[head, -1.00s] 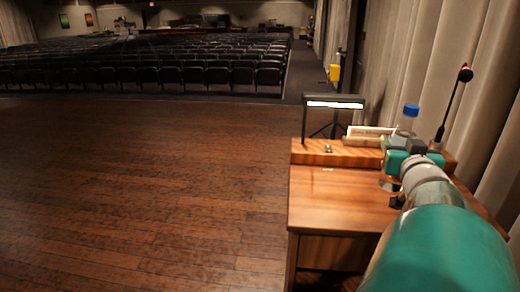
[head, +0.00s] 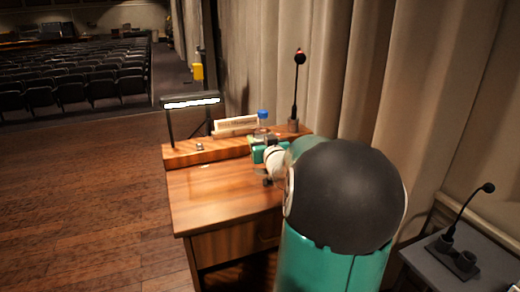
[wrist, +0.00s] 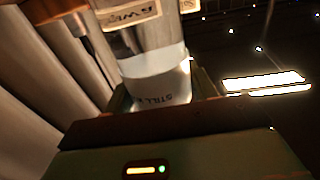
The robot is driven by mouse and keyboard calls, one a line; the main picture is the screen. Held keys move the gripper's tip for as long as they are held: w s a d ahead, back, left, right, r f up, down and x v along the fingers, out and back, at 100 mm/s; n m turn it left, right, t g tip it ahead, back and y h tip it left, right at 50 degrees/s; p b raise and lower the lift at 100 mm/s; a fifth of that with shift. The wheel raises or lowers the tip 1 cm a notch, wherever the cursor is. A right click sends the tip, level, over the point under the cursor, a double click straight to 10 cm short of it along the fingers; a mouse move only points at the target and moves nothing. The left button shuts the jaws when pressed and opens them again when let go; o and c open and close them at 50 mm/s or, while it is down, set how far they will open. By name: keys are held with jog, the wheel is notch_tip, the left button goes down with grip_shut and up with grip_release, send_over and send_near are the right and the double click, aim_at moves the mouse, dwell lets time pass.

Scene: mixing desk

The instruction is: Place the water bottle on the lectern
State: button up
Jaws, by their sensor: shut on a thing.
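The water bottle is clear with a blue cap (head: 263,114) and stands upright at the lectern's back right. My gripper (head: 261,150), with green fingers, is shut on it. The wooden lectern (head: 215,192) has a sloping-looking front top and a raised back ledge. My arm hides the lectern's right part and the bottle's base in the head view. I cannot tell whether the bottle touches the lectern.
A lit lamp bar (head: 192,101) stands at the ledge's left. A pale sign (head: 236,125) is just left of the bottle, and a gooseneck microphone (head: 298,90) behind right. A grey side table (head: 468,262) with a microphone is at right. The lectern's left front is clear.

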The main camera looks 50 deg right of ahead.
jog(key=shift+w+d+f, duration=0.1)
jog(key=shift+d+f, duration=0.05)
jog(key=shift+f, duration=1.45)
jog(key=shift+f, duration=0.1)
jog(key=o, duration=1.4)
jog(key=shift+f, duration=0.1)
jog(key=shift+c, duration=0.2)
jog(key=shift+s, duration=0.2)
jog(key=v, duration=1.1)
jog(key=shift+s+a, duration=0.2)
jog(key=shift+a, duration=0.15)
